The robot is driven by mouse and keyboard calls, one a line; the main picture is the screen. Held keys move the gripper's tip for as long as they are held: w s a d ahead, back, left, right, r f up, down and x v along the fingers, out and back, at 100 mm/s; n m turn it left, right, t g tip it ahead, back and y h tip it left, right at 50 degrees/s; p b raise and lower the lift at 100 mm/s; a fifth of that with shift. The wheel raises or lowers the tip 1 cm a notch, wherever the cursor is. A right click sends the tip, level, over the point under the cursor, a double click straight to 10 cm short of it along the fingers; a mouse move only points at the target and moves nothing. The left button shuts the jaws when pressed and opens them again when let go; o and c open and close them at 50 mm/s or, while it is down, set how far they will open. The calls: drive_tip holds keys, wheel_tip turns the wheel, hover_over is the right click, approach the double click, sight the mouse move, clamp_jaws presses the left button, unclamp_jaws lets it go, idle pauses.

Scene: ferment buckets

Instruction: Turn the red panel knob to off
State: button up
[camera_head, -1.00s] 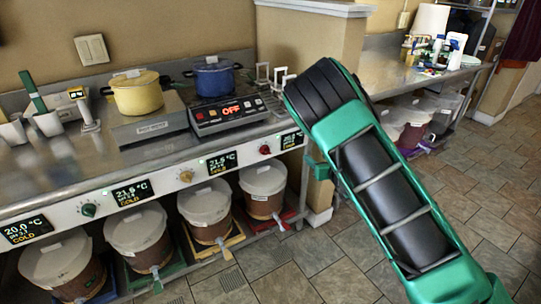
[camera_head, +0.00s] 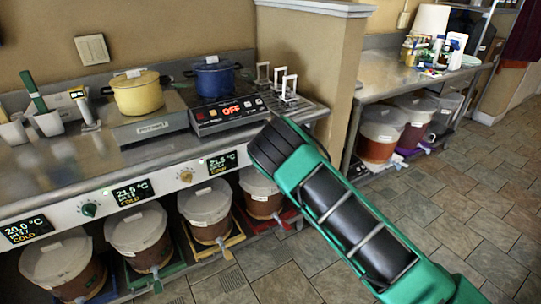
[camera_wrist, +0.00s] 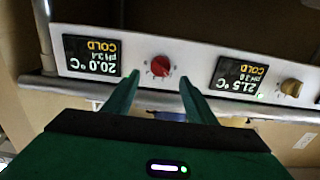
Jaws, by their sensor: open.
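The red panel knob (camera_wrist: 161,66) sits on the white panel (camera_wrist: 195,67) in the wrist view, which is upside down. It is between two displays, and its setting is too small to read surely. My gripper (camera_wrist: 159,82) is open and empty, with its two green fingers on either side of the knob's line and their tips just short of it in the picture. I cannot tell whether they touch it. In the head view my arm hides the red knob and the fingertips.
A yellow knob (camera_head: 186,176) and a green knob (camera_head: 89,210) are on the same panel. Lidded buckets (camera_head: 204,203) stand below it. Above are a yellow pot (camera_head: 138,97), a blue pot (camera_head: 213,77) and a hot plate reading OFF (camera_head: 229,114). Wire stands (camera_head: 288,84) are at the counter's right.

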drive_tip(key=x, duration=0.7)
drive_tip(key=shift+r, duration=0.1)
drive_tip(key=c, duration=1)
drive_tip(key=shift+s+d, duration=0.1)
